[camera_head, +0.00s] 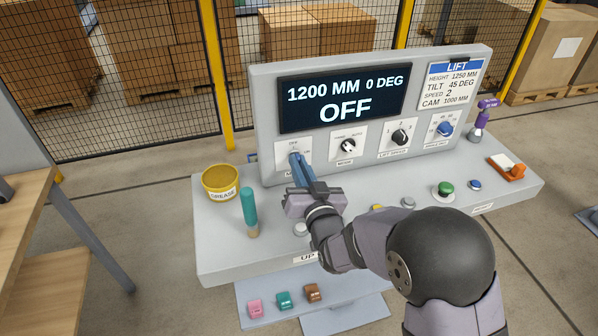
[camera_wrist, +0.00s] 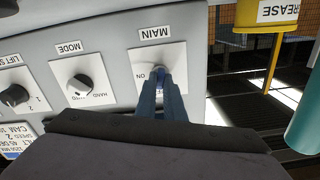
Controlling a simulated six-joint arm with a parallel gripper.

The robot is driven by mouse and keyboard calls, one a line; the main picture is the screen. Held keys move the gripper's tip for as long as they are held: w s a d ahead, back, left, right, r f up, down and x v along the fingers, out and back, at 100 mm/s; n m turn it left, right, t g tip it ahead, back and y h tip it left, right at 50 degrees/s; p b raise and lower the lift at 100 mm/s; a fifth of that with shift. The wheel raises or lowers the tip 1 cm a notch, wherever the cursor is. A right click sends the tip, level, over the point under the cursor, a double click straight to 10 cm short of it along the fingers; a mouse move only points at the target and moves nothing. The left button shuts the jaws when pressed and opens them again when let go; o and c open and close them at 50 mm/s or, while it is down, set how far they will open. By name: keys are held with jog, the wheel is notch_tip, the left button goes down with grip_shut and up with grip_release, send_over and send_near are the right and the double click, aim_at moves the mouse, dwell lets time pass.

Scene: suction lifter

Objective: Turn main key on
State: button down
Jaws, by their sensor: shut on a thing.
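The main key sits on the leftmost switch plate (camera_head: 293,147) of the console, mostly hidden behind my fingers. In the wrist view the plate marked MAIN (camera_wrist: 148,62) shows upside down, with ON readable beside the key (camera_wrist: 160,73). My gripper (camera_head: 297,160) reaches the plate from the front, and its blue fingers are shut on the key; it also shows in the wrist view (camera_wrist: 160,82). The key's exact angle is hidden by the fingers. The display (camera_head: 343,98) reads 1200 MM, 0 DEG and OFF.
The mode knob (camera_head: 348,146) is just right of my gripper, with the lift speed knob (camera_head: 400,137) and a blue knob (camera_head: 445,129) farther right. A yellow grease tub (camera_head: 220,183) and a teal-handled tool (camera_head: 250,210) stand to the left. Buttons line the desk's right half.

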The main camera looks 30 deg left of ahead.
jog(key=shift+d+f+m+b, duration=0.1)
jog(key=shift+f+m+b, duration=0.05)
jog(key=shift+m+b, duration=3.5)
jog(key=shift+f+m+b, duration=0.1)
jog(key=shift+m+b, duration=3.4)
jog(key=shift+m, duration=0.25)
jog(key=c, duration=1.9)
grip_release()
jog(key=shift+r, duration=0.1)
jog(key=shift+o, duration=0.2)
jog(key=shift+d, duration=0.1)
jog(key=b+v, duration=0.1)
jog(key=v, duration=0.6)
jog(key=shift+d, duration=0.1)
